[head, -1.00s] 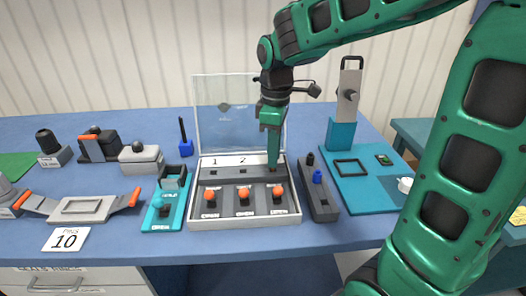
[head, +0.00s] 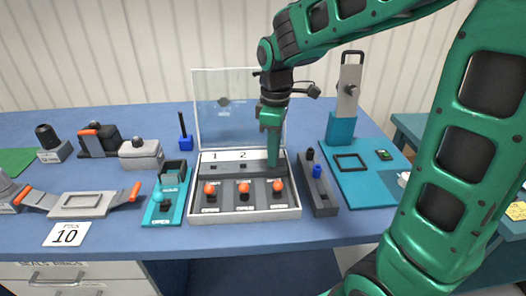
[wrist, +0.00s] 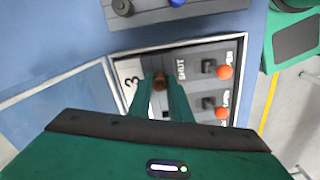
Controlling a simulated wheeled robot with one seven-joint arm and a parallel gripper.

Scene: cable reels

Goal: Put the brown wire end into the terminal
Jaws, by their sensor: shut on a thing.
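The terminal is a grey block (head: 226,175) in an open case with a clear lid. It has slots marked 1, 2 and 3 and a row of orange-knobbed levers (head: 244,187). My gripper (head: 274,163) points down at the slot on the right. In the wrist view my gripper (wrist: 163,88) is shut on a small brown piece, the brown wire end (wrist: 160,80), beside the number 3. The fingers hide most of that slot in the head view. I cannot tell whether the tip is inside the slot.
A dark grey holder (head: 321,195) with a black and a blue peg stands close on the right. A teal fixture (head: 165,207) stands on the left. The clear lid (head: 226,97) rises behind my gripper. A teal board (head: 372,188) lies farther right.

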